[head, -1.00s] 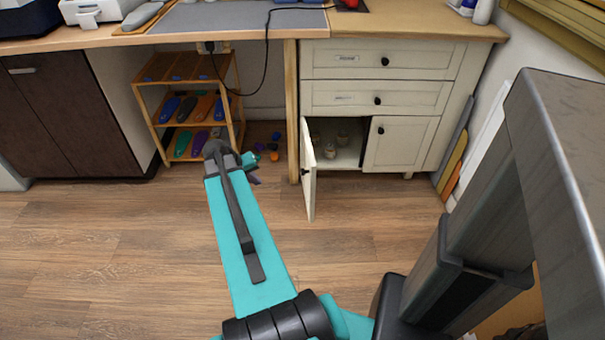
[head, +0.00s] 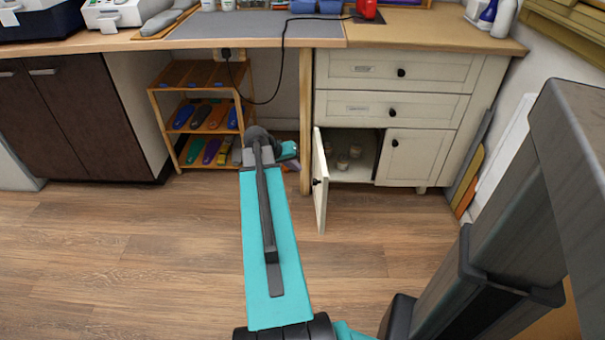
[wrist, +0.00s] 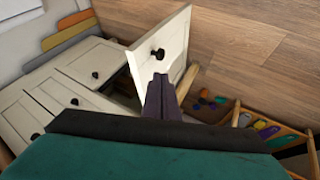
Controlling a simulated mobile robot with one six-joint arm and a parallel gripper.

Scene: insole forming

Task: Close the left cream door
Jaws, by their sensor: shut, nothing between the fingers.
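The left cream door (head: 319,180) of the cream cabinet stands open, swung out toward me over the floor. Its dark round knob (head: 316,182) is on the outer face, near the free edge. In the wrist view the door (wrist: 176,38) and its knob (wrist: 157,53) are just beyond the fingertips. My gripper (head: 294,164) is left of the door, on its outer-face side, partly hidden behind my arm. In the wrist view my gripper (wrist: 161,80) has its dark fingers together and empty, pointing toward the door. I cannot tell whether they touch it.
Several small jars (head: 343,161) sit inside the open compartment. The right cream door (head: 415,157) is closed, as are the drawers above. A wooden rack (head: 157,122) of insoles stands left of the table leg (head: 305,120). The wooden floor (head: 130,240) in front is clear.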

